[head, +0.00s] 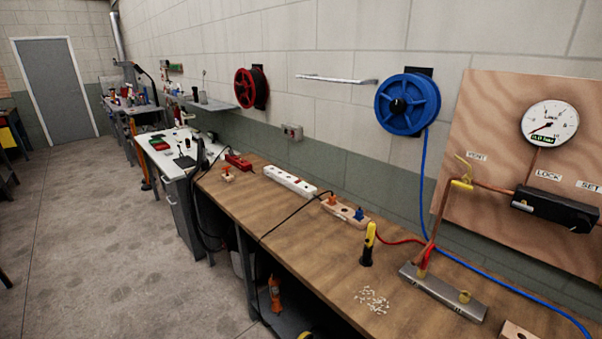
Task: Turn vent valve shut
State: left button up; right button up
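The vent valve (463,182) is on the plywood panel (490,110) at the right, below a VENT label (476,156). Its small yellow handle slants up and to the left of the valve body. It is too small to tell whether the valve is open or shut. Copper pipe (439,212) runs from the valve down towards a metal manifold block (443,292) on the bench. Another copper pipe runs right to a black regulator (554,208). A round white gauge (549,123) sits above the regulator. Neither of my grippers is in view.
The wooden bench (322,254) holds a yellow-and-black tool (368,245), small white pieces (372,300), a white power strip (290,181) and red and blue hoses. A blue hose reel (408,104) hangs left of the panel. The floor (110,230) at left is clear.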

aim_at(463, 184)
jog(key=z, duration=1.45)
